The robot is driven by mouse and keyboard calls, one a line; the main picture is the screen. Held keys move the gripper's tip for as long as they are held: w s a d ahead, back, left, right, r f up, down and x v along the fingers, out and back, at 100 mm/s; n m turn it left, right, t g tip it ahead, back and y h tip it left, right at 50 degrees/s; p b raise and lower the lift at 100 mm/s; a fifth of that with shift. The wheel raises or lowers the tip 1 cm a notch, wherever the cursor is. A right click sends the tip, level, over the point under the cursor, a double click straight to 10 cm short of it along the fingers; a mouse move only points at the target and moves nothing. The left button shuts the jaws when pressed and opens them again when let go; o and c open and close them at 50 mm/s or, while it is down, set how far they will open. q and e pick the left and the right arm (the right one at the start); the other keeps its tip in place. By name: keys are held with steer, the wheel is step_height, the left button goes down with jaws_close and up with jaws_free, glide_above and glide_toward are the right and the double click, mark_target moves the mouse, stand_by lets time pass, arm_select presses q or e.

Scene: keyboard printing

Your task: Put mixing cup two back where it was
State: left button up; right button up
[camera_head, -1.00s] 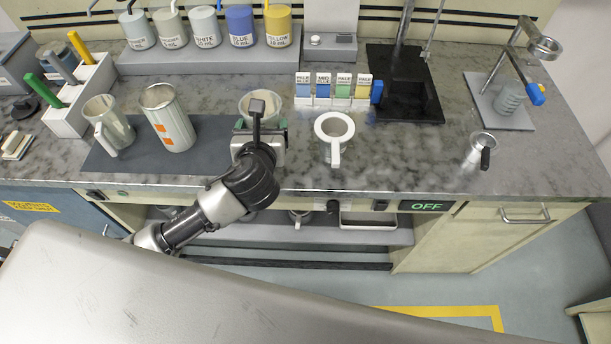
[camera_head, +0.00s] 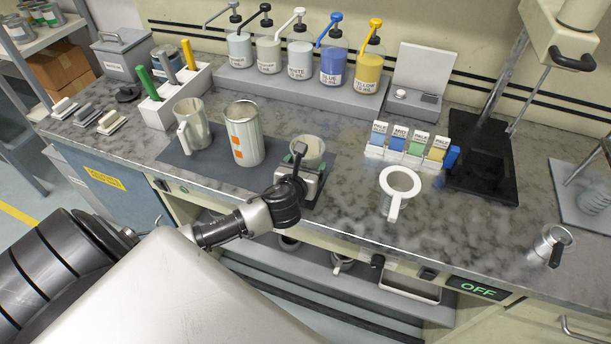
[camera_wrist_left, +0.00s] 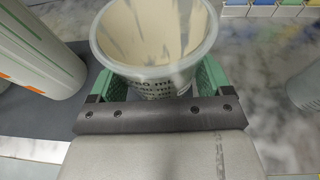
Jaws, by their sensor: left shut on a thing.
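A mixing cup (camera_head: 309,149), pale and translucent with a cream inside, stands at the right end of the dark mat. My left gripper (camera_head: 299,172) is shut on it from the front. In the left wrist view the same cup (camera_wrist_left: 155,35) sits between the green finger pads of the gripper (camera_wrist_left: 155,88), and printed millilitre marks show on its wall. Whether its base touches the mat is hidden. Another mixing cup (camera_head: 192,126) with a handle stands at the mat's left end. My right gripper is not in view.
The dark mat (camera_head: 207,163) also bears a tall striped canister (camera_head: 244,135) close left of the held cup. Pump bottles (camera_head: 345,68) line the back shelf. Bare counter (camera_head: 345,200) lies right of the mat.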

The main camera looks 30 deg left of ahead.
arm_select(q)
steer(key=shift+f, duration=1.8)
steer(key=shift+f, duration=0.1)
steer(key=o, duration=1.2)
steer(key=b+v, duration=0.1)
steer(key=v, duration=1.1)
